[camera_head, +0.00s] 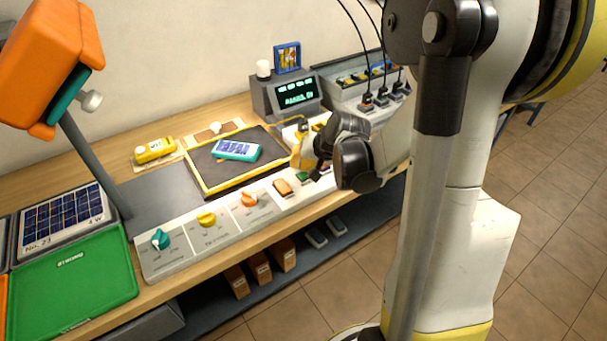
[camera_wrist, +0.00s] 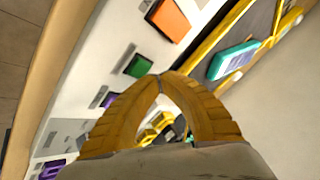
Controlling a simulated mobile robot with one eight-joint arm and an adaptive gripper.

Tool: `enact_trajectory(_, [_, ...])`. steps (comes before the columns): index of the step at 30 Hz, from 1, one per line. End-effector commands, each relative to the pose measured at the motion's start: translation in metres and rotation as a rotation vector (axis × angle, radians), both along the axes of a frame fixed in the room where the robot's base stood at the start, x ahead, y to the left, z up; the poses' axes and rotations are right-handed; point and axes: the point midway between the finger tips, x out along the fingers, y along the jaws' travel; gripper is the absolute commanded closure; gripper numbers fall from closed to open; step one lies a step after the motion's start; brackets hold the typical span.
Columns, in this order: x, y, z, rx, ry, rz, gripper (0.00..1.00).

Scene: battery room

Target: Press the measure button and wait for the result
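A row of square buttons lies on the pale front panel (camera_head: 215,235): an orange button (camera_head: 283,187), a green button (camera_head: 303,177) and purple ones. In the wrist view are the orange button (camera_wrist: 169,20), the green button (camera_wrist: 138,65) and a purple button (camera_wrist: 109,100), partly behind a finger. Their labels are too small to read, so I cannot tell which is measure. My gripper (camera_wrist: 162,76) has its yellow fingertips together, with nothing between them, beside the green button; contact cannot be told. A dark display (camera_head: 297,93) shows green text, unreadable here.
A teal-and-white module (camera_head: 236,150) lies on the yellow-edged dark mat (camera_head: 205,172) behind the panel. Turn knobs, including a teal one (camera_head: 160,239), stand up from the panel. A yellow meter (camera_head: 154,150), a green tray (camera_head: 75,270) and an orange lamp (camera_head: 52,55) are to the left.

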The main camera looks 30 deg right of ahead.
Motion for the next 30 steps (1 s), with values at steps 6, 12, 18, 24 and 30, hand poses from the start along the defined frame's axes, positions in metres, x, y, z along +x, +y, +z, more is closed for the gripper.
enact_trajectory(6, [0.0,0.0,0.0,0.0,0.0,0.0,1.0])
enact_trajectory(12, [0.0,0.0,0.0,0.0,0.0,0.0,1.0])
enact_trajectory(18, [0.0,0.0,-0.0028,0.0,0.0,0.0,1.0])
enact_trajectory(24, [0.0,0.0,-0.0096,0.0,0.0,0.0,1.0])
enact_trajectory(30, [0.0,-0.0001,-0.0085,0.0,0.0,0.0,1.0])
